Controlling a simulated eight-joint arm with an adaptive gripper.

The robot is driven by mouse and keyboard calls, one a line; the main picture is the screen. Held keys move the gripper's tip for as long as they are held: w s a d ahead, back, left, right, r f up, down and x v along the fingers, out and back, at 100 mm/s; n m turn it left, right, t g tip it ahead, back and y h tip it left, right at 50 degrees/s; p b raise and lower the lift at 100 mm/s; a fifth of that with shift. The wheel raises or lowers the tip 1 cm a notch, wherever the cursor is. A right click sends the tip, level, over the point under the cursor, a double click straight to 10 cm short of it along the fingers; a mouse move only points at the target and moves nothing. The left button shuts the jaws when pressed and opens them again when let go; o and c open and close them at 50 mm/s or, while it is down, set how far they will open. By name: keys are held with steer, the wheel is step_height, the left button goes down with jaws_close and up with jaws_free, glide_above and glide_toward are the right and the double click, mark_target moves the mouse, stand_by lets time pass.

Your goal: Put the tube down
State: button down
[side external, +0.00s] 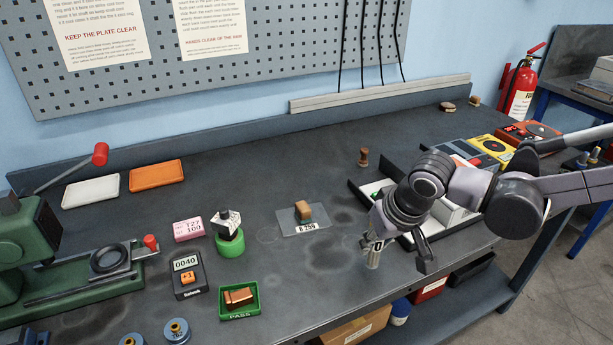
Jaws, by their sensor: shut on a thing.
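A small pale, cylindrical tube (373,257) is upright at my gripper (396,254), over the front part of the dark bench (330,265). My gripper points down and is shut on the tube. The tube's upper part is hidden by the gripper. I cannot tell whether the tube's lower end touches the bench top.
A clear plate (287,218) with a brown block (304,211) lies left of my gripper. Further left are a green holder (230,245), a green tray (239,313) and a meter (187,276). A partitioned tray (362,193) lies behind my gripper. The bench's front edge is close.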

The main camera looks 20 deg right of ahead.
steer(key=shift+f, duration=1.1)
steer(key=shift+f, duration=0.2)
steer(key=c, duration=1.1)
jaws_free()
steer(key=shift+r, duration=0.1)
steer(key=v, duration=1.2)
steer(key=s+d+f+t, duration=0.1)
steer(key=s+d+f, duration=0.1)
steer(key=d, duration=0.6)
steer(key=s+d+f+t, duration=0.1)
steer(key=s+d+f, duration=0.1)
steer(key=d, duration=0.6)
steer(key=shift+d+f+n+t, duration=0.2)
steer(key=shift+f+n+t, duration=0.1)
steer(key=shift+n, duration=0.1)
